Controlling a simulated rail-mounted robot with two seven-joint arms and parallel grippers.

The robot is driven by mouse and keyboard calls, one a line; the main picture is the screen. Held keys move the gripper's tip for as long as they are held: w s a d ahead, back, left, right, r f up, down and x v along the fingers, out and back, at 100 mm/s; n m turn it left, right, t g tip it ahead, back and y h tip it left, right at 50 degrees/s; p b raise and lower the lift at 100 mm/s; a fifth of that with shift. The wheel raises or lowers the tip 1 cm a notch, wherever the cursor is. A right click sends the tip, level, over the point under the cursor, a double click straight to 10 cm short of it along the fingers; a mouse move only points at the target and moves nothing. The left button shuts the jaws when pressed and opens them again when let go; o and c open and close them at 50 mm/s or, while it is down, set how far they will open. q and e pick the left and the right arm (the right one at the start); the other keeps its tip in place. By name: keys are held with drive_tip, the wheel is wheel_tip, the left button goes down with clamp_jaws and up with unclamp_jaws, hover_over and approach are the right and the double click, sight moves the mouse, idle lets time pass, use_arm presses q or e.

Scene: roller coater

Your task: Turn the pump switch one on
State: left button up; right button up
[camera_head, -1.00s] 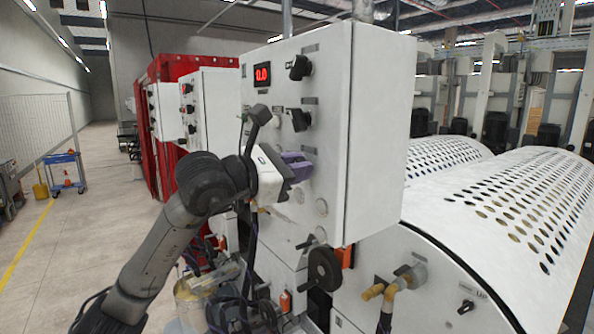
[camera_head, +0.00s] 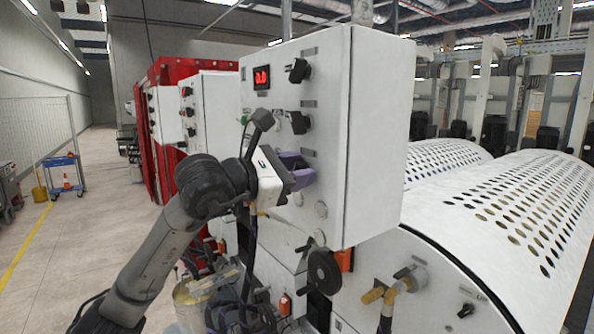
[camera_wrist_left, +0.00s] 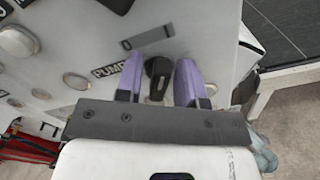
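The pump switch (camera_wrist_left: 157,72) is a black rotary knob on the white control panel, beside a label reading PUMP in the left wrist view. My left gripper (camera_wrist_left: 159,82) has its two purple fingers on either side of this knob. The fingers look open, with narrow gaps beside the knob's handle. I cannot tell whether either finger touches it. In the head view my left gripper (camera_head: 298,170) is at the front of the control panel (camera_head: 325,120), and the fingers hide the knob. My right gripper is not in view.
Two other black knobs (camera_head: 299,70) (camera_head: 299,122) and a red display (camera_head: 262,78) are above my left gripper on the panel. A black handwheel (camera_head: 324,270) is below. White perforated covers (camera_head: 500,215) stand at right. Open floor (camera_head: 95,220) lies at left.

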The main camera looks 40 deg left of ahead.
use_arm(q)
drive_tip(key=shift+o, duration=0.4)
drive_tip(key=shift+s, duration=0.1)
drive_tip(key=shift+s+a, duration=0.15)
drive_tip(key=shift+s, duration=0.15)
drive_tip(key=b+v, duration=0.4)
drive_tip(key=v, duration=0.9)
drive_tip(key=shift+r, duration=0.1)
